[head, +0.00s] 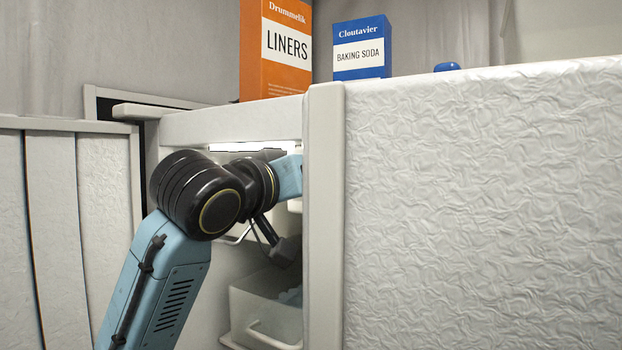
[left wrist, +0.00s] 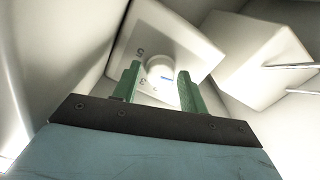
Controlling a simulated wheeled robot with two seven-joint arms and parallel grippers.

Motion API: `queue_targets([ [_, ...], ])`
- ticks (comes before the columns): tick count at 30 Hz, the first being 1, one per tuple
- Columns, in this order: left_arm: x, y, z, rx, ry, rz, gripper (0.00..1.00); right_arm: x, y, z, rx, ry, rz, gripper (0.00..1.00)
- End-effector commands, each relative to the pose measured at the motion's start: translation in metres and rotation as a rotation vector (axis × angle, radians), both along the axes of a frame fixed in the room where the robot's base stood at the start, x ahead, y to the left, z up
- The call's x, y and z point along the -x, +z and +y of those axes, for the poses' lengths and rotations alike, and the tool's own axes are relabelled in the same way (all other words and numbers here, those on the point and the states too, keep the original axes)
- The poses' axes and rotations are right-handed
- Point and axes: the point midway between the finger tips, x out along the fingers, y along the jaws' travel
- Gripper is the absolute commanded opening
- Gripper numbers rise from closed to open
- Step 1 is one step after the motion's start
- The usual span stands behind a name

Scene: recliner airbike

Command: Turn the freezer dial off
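The freezer dial (left wrist: 161,68) is a round white knob with a short blue mark, on a pale square plate (left wrist: 149,37) with printed numbers in the left wrist view. My left gripper (left wrist: 158,75) has its two green fingers apart, one on each side of the dial. I cannot tell whether the fingers touch it. In the head view my left arm reaches into the open freezer (head: 228,125), and its gripper is hidden behind the door (head: 480,200). My right gripper is in neither view.
The open door blocks the right side. An orange liners box (head: 277,75), a blue baking soda box (head: 361,65) and a small blue object (head: 447,67) show above the freezer and door.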

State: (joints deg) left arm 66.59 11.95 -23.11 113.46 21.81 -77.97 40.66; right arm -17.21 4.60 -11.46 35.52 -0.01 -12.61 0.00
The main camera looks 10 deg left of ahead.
Motion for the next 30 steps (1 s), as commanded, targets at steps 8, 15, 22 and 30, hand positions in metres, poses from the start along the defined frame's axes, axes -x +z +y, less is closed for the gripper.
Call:
queue_targets([
  [8,0.002,0.000,0.001,-0.002,0.000,-0.002,0.42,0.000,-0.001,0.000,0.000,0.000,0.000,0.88],
  [15,0.018,0.000,0.008,-0.003,0.000,-0.004,0.42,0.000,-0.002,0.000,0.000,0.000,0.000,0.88],
  [22,0.035,0.000,0.015,-0.002,-0.001,-0.005,0.42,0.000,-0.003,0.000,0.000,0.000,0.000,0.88],
  [30,0.046,0.000,0.019,-0.002,-0.001,-0.002,0.42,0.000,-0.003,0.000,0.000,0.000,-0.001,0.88],
])
